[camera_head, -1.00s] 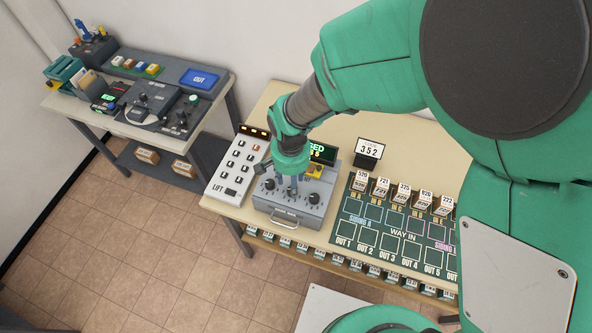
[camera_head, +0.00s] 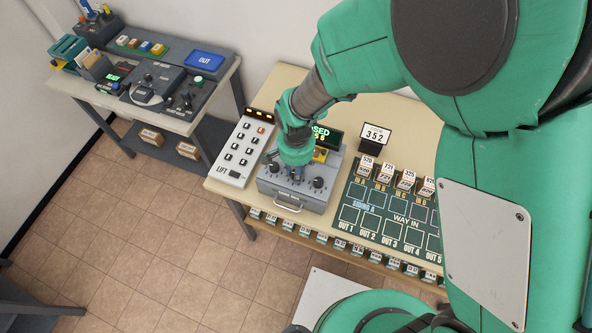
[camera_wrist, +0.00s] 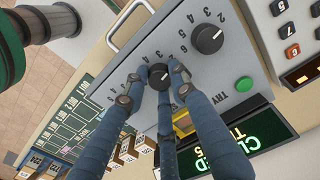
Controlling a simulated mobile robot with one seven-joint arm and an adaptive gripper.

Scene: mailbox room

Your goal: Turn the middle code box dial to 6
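The grey code box (camera_head: 290,193) stands on the cream table with dials on its sloped face and a front handle. The middle dial (camera_wrist: 158,76), black and round, sits between my gripper's blue fingers in the wrist view. Its pointer direction is unclear there. My gripper (camera_wrist: 157,80) has a fingertip close on each side of this dial and another finger below it. I cannot tell whether they touch it. An outer dial (camera_wrist: 207,39) is plainly visible; the other outer dial (camera_head: 275,167) shows in the head view. The green display (camera_wrist: 235,148) reads CLOSED.
A green TRY button (camera_wrist: 244,83) is on the box. A LIFT keypad (camera_head: 240,153) stands left of it, a 352 card (camera_head: 375,136) behind right, and a green track board (camera_head: 385,218) with small blocks right. Another equipment table is at the left.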

